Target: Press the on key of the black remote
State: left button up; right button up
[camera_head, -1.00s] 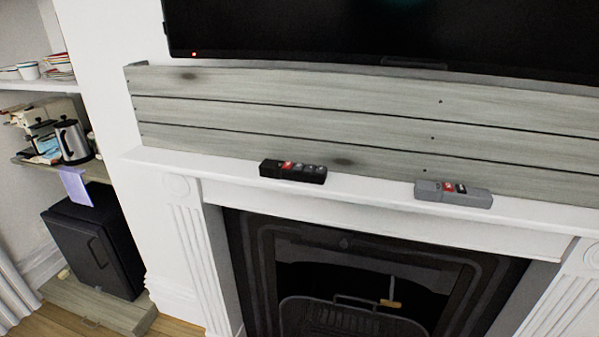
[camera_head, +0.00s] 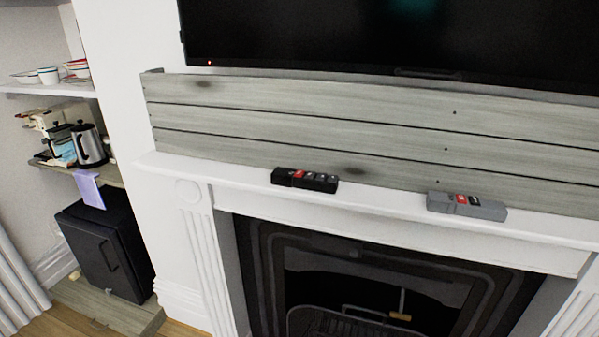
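The black remote (camera_head: 305,181) lies on the white mantel shelf, left of the middle of the picture. Its top carries a red key (camera_head: 298,174) and several dark keys beside it. The key markings are too small to read. A grey remote (camera_head: 466,206) lies on the same shelf further right, also with a red key and a dark key. Neither of my grippers shows in the head view, and nothing touches either remote.
The white mantel (camera_head: 390,203) runs above a dark fireplace (camera_head: 370,285). Grey wooden boards (camera_head: 300,125) stand behind the remotes, below a black television (camera_head: 400,40) with a small red light. At left, shelves hold a kettle (camera_head: 89,146) above a black cabinet (camera_head: 105,250).

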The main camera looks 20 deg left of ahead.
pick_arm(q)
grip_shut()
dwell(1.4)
